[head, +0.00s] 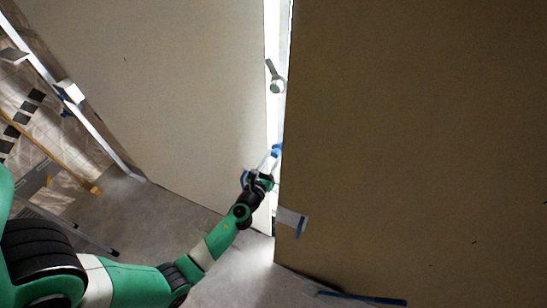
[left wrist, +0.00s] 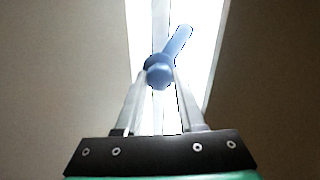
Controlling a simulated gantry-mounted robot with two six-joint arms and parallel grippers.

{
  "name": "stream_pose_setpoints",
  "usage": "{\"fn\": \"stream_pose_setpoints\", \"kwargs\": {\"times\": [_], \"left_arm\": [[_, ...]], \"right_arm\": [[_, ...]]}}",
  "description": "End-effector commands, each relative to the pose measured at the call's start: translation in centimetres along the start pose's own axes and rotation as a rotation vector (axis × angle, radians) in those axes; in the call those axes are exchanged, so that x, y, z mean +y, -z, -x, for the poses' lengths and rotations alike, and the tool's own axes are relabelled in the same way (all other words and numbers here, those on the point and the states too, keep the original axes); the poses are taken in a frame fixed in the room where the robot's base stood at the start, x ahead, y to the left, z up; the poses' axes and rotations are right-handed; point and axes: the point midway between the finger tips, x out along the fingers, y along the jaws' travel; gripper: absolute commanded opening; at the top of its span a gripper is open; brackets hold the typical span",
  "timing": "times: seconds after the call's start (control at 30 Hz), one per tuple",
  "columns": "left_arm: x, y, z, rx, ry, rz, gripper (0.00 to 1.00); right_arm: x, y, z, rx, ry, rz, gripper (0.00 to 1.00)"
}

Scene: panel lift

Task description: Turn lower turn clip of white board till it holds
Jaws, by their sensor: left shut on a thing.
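The lower turn clip (head: 277,150) is blue and sits at the bright gap between two boards in the head view. In the left wrist view the clip (left wrist: 159,72) shows a round hub, with its arm pointing up and to the right. My left gripper (head: 268,168) reaches it from below left; in the left wrist view its fingers (left wrist: 160,84) are shut on the hub. The pale board (head: 180,100) stands left of the gap. A grey upper clip (head: 274,78) sits higher on the gap, tilted. My right gripper is not in view.
A large tan board (head: 420,140) fills the right side. A small pale piece with blue (head: 293,220) is at its lower left edge. A blue strip-like object (head: 360,299) lies at the bottom. A white rail (head: 75,98) and poles are at left. Grey floor (head: 150,205) is open between.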

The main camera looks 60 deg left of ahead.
Motion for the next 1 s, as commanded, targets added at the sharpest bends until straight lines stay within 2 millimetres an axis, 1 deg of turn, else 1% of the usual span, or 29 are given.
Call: {"fn": "stream_pose_setpoints", "kwargs": {"times": [0.17, 0.37, 1.0], "left_arm": [[0.0, 0.0, 0.0, -0.001, 0.000, 0.050, 0.00], [0.0, 0.1, 0.0, -0.001, 0.000, 0.169, 0.00], [-0.1, 0.1, 0.0, -0.001, 0.000, 0.762, 0.00]], "right_arm": [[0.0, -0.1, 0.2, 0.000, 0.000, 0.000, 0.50], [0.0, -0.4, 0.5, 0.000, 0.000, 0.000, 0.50], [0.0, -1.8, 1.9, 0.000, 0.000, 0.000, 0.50]]}}
